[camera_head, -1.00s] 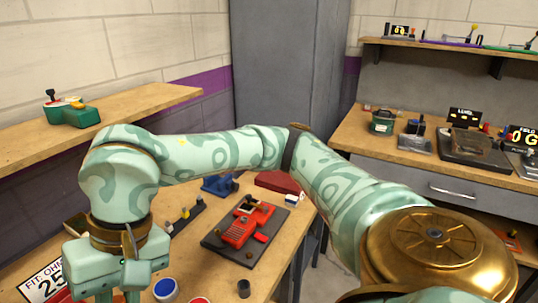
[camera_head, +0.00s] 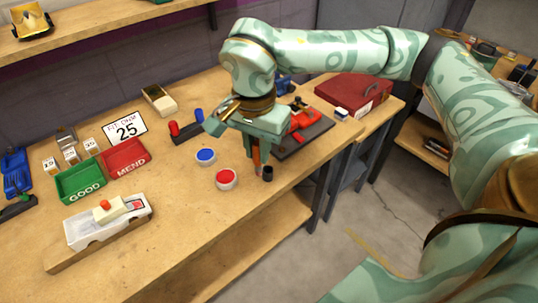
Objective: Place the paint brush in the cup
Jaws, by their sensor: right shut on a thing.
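My right gripper (camera_head: 257,152) hangs over the front part of the bench, fingers pointing down, to the right of the paint pots. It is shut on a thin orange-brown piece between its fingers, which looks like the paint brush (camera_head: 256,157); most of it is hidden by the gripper. A small dark cup (camera_head: 267,174) stands on the bench just right of and below the fingers. I cannot tell whether the brush touches it. My left gripper is not in view.
A blue paint pot (camera_head: 206,156) and a red paint pot (camera_head: 226,180) stand left of the cup. Green (camera_head: 81,182) and red (camera_head: 125,158) trays lie further left. A red device on a dark mat (camera_head: 318,134) is behind right. The bench's front edge is close to the cup.

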